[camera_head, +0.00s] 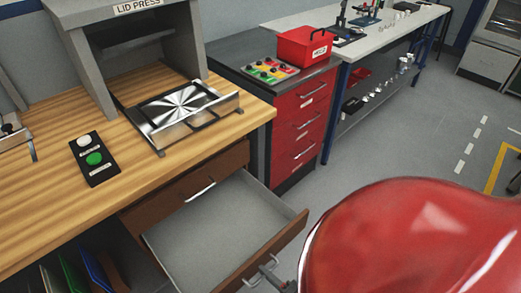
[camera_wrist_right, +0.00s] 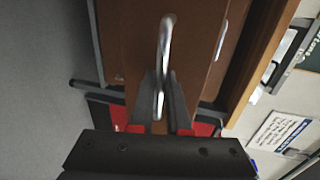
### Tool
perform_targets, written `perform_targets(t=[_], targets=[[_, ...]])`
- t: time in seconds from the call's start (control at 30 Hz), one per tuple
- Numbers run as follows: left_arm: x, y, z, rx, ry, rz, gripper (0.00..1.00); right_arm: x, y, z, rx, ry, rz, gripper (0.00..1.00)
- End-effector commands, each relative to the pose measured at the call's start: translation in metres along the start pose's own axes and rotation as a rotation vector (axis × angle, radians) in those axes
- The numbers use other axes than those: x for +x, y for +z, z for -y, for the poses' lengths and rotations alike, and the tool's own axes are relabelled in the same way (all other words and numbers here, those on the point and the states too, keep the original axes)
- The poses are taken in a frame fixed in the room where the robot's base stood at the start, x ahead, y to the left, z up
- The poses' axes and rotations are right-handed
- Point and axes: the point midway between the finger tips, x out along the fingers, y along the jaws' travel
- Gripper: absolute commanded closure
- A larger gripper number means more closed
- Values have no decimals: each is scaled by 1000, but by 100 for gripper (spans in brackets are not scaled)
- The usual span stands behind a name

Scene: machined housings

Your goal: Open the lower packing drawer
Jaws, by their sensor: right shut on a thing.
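The lower packing drawer (camera_head: 215,225) under the wooden bench stands pulled out, and its grey inside is empty. Its brown front shows at the bottom of the head view and in the right wrist view (camera_wrist_right: 140,40). My right gripper (camera_head: 270,274) is at the front of this drawer, shut on its metal bar handle (camera_wrist_right: 166,45). In the right wrist view, the fingers of my right gripper (camera_wrist_right: 160,105) sit on either side of the handle. The closed upper drawer (camera_head: 225,163) with its own handle (camera_head: 200,190) is just above. My left gripper is not in view.
The wooden bench (camera_head: 50,212) carries the lid press (camera_head: 78,50) and a button box (camera_head: 94,158). Coloured folders (camera_head: 72,278) stand below the bench at left. Open floor (camera_head: 410,140) lies to the right.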

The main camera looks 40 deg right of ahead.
Motion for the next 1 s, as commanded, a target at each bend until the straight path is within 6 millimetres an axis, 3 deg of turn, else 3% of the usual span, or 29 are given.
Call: perform_targets(t=[0.33,0.37,0.5,0.83,1.0], targets=[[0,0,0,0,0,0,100,-1,0,-1,0,1,0,100],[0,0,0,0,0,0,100,-1,0,-1,0,1,0,82],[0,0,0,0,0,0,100,-1,0,-1,0,1,0,57],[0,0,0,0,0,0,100,-3,0,-1,0,1,0,55],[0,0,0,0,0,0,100,-24,0,-2,0,5,0,55]])
